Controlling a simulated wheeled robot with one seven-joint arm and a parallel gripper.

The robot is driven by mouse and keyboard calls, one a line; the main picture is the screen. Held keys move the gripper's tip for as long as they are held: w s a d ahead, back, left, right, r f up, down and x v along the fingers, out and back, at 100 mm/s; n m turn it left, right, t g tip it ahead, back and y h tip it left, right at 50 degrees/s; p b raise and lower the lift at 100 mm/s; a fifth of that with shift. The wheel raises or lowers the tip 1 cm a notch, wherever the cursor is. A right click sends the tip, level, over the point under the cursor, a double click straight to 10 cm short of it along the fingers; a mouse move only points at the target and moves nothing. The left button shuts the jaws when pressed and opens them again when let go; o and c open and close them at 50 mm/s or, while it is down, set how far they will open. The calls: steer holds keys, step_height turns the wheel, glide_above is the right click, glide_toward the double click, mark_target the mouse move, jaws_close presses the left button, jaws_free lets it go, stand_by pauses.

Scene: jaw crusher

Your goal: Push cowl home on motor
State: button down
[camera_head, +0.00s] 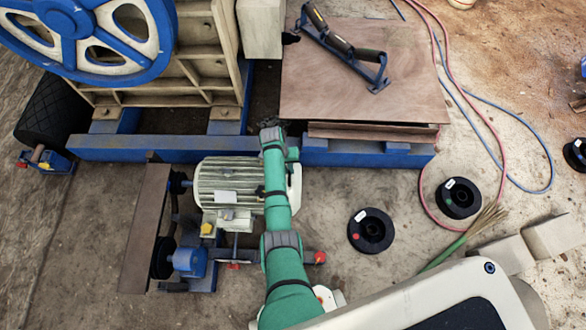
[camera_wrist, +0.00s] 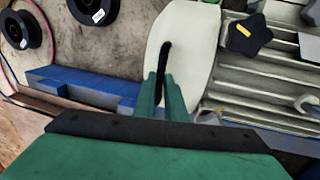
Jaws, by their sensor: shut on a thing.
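The motor (camera_head: 225,182) is a cream, ribbed body lying on its side in the head view. In the wrist view its ribs (camera_wrist: 262,98) fill the right side. The cowl (camera_wrist: 192,45) is a smooth, off-white cover at the motor's end, with a black strip-like handle. In the head view its edge (camera_head: 296,182) shows right of the motor, mostly behind my green arm. My gripper (camera_wrist: 157,85) is shut on the cowl's black handle. The cowl's edge lies close against the ribs; whether a gap remains I cannot tell. The head view hides my fingertips behind the arm.
A dark star knob (camera_wrist: 250,36) sits by the cowl's edge on the motor side. A blue frame beam (camera_head: 160,148) runs behind the motor. A brown board (camera_head: 146,228) stands at its left. Black spools (camera_head: 371,231) lie on the floor to the right.

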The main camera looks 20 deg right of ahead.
steer(key=shift+w+a, duration=0.25)
steer(key=shift+a, duration=0.25)
steer(key=c, duration=1.8)
jaws_free()
steer(key=shift+s, duration=0.1)
steer(key=shift+d, duration=0.1)
steer(key=shift+r, duration=0.1)
steer(key=shift+r, duration=0.3)
steer(key=r, duration=0.3)
steer(key=a+r, duration=0.1)
steer(key=r, duration=0.2)
steer(key=a+r, duration=0.1)
steer(key=r, duration=0.3)
steer(key=shift+w, duration=0.35)
steer(key=shift+f, duration=0.1)
